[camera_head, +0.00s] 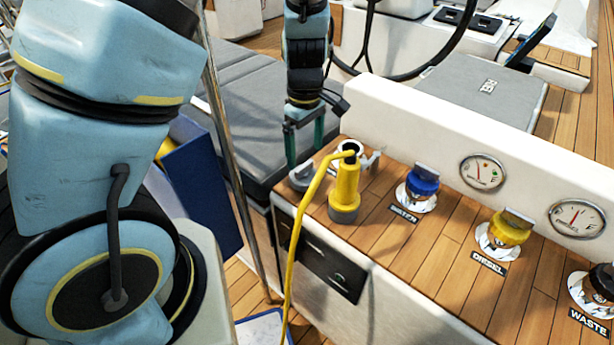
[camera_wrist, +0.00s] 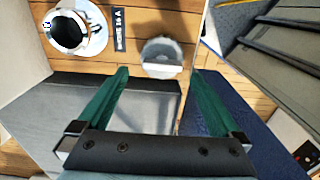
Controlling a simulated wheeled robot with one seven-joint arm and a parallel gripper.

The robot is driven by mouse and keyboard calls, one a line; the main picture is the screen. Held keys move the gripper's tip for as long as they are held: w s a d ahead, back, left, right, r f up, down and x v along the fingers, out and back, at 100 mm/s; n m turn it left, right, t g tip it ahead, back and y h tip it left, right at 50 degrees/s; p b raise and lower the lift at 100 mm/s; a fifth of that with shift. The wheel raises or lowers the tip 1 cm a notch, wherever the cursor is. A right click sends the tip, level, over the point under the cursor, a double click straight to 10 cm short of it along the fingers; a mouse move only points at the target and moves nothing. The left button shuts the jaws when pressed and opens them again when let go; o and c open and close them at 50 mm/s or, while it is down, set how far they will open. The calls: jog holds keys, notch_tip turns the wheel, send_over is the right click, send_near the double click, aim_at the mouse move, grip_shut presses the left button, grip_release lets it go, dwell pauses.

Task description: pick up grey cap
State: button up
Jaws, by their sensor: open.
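The grey cap (camera_head: 302,176) lies on the wooden top at its left end, beside the white inlet ring. In the wrist view the grey cap (camera_wrist: 162,54) is a round grey piece with a pale raised bar across it. My gripper (camera_head: 305,154) is open and points down above the cap. In the wrist view the green fingers of my gripper (camera_wrist: 159,72) are spread, with the cap just beyond the tips and between their lines. Nothing is between the fingers. The left finger hides a little of the area by the cap in the head view.
A yellow plug (camera_head: 345,190) with a yellow cable stands close to the cap's right. The open inlet (camera_wrist: 68,32) is beside a "SHORE 16 A" label. Blue (camera_head: 422,182) and yellow (camera_head: 508,228) filler caps stand further right. A steel rail (camera_head: 230,150) rises at left.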

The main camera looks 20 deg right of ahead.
aim_at(304, 165)
jog(key=shift+a+f, duration=0.1)
jog(key=shift+f, duration=3.3)
jog(key=c, duration=1.2)
jog(key=shift+c, duration=0.2)
notch_tip(304, 165, up, 11)
jog(key=shift+f+p, duration=0.15)
jog(key=shift+p, duration=0.6)
jog(key=shift+r+p, duration=1.2)
jog(key=shift+p, duration=0.2)
